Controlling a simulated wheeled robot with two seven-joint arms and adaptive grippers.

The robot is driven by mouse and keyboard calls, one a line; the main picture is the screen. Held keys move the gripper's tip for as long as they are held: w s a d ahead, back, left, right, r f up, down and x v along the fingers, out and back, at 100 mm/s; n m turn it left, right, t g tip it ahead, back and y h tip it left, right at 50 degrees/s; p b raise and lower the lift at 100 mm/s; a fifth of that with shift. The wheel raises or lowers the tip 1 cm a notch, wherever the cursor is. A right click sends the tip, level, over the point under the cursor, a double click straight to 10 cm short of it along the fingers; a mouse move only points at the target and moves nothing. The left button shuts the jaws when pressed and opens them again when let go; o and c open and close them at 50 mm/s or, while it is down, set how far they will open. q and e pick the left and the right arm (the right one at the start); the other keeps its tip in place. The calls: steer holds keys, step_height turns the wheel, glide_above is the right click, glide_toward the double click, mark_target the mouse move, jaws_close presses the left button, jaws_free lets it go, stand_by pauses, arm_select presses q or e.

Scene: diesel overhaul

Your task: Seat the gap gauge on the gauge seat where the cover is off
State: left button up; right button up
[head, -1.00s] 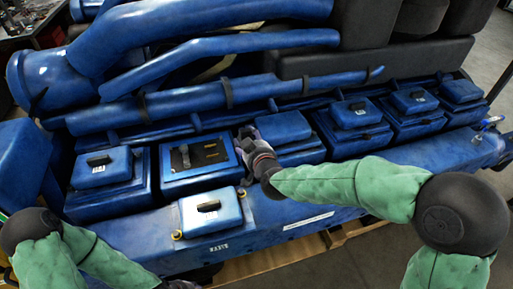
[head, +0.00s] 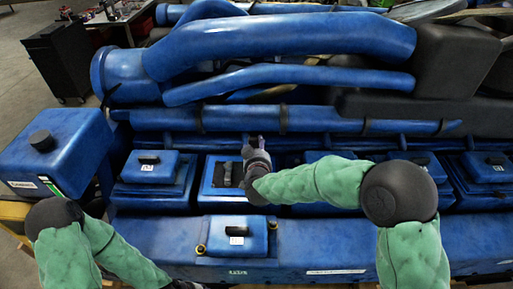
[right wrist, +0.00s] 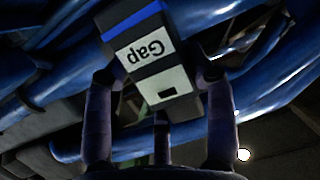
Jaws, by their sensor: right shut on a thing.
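The gap gauge (right wrist: 150,62), a dark block with a blue band and a white "Gap" label, is between the fingers of my right gripper (right wrist: 160,80) in the right wrist view. In the head view my right gripper (head: 254,147) is by the back right corner of the uncovered housing (head: 208,194); the gauge is hard to make out there. The housing's dark top has an upright grey piece (head: 227,175), perhaps the gauge seat. The removed cover (head: 237,236) lies on the front ledge. My left gripper (head: 186,285) barely shows at the bottom edge.
Covered housings stand in a row on both sides, such as the left one (head: 150,168). Blue pipes (head: 280,40) run behind them. A blue box (head: 58,150) stands at far left. The front ledge (head: 150,232) has bare room left of the cover.

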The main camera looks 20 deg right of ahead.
steer(key=shift+f+b, duration=2.75)
steer(key=shift+f, duration=0.7)
steer(key=shift+f, duration=0.1)
steer(key=o, duration=1.5)
steer(key=shift+o, duration=0.3)
steer(key=shift+f, duration=0.1)
steer(key=shift+s, duration=0.15)
